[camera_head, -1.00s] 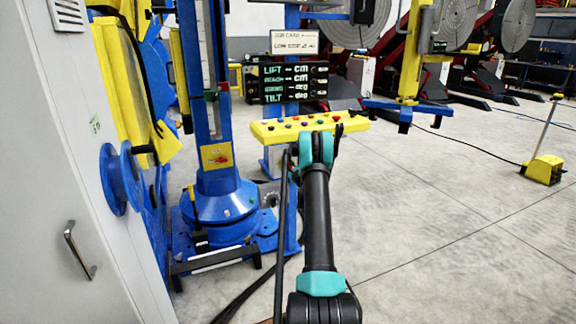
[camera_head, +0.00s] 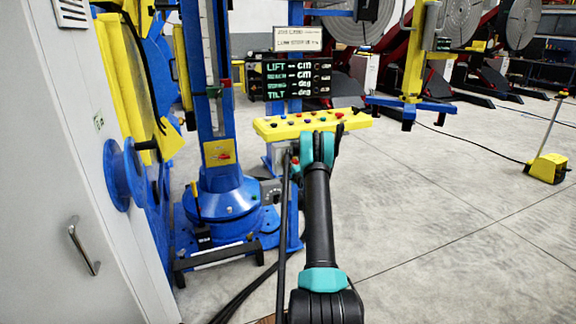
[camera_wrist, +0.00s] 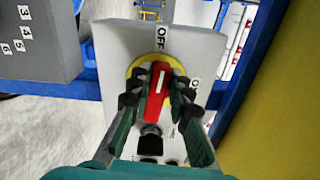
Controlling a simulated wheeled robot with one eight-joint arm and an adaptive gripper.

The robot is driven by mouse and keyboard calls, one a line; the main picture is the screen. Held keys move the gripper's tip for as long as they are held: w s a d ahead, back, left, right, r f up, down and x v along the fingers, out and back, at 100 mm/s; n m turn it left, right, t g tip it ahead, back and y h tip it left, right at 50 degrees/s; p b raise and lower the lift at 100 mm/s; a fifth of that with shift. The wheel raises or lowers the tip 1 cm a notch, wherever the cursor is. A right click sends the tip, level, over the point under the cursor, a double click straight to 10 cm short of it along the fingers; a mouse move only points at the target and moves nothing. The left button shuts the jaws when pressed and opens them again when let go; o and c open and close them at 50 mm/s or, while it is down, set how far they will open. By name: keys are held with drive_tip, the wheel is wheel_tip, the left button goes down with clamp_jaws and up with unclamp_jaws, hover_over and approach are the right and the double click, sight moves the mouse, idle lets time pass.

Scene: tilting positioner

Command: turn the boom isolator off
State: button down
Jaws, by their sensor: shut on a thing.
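The isolator is a pale grey box (camera_wrist: 120,42) in the wrist view, with a yellow disc (camera_wrist: 136,71) and a red handle (camera_wrist: 155,105) on its face. The handle has a white line that points up, leaning slightly right, toward the "OFF" label (camera_wrist: 160,37). A second label (camera_wrist: 194,87), right of the disc, is partly hidden by a finger. My gripper (camera_wrist: 158,86) has its fingers on both sides of the red handle and is shut on it. In the head view my arm hides the fingertips, and I cannot make out the handle.
A yellow button panel (camera_head: 265,127) stands beyond my arm, below a display (camera_head: 297,79) reading lift and tilt. A blue column (camera_head: 205,100) stands left of it. A grey cabinet (camera_head: 70,170) is close on the left. Open floor (camera_head: 450,210) lies to the right.

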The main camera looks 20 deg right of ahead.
drive_tip(key=shift+f+n, duration=0.15)
drive_tip(key=shift+n, duration=0.45)
drive_tip(key=c, duration=1.4)
unclamp_jaws()
drive_tip(key=shift+s, duration=0.1)
drive_tip(key=s, duration=1.1)
drive_tip(key=shift+s+d, duration=0.15)
drive_tip(key=shift+s, duration=0.25)
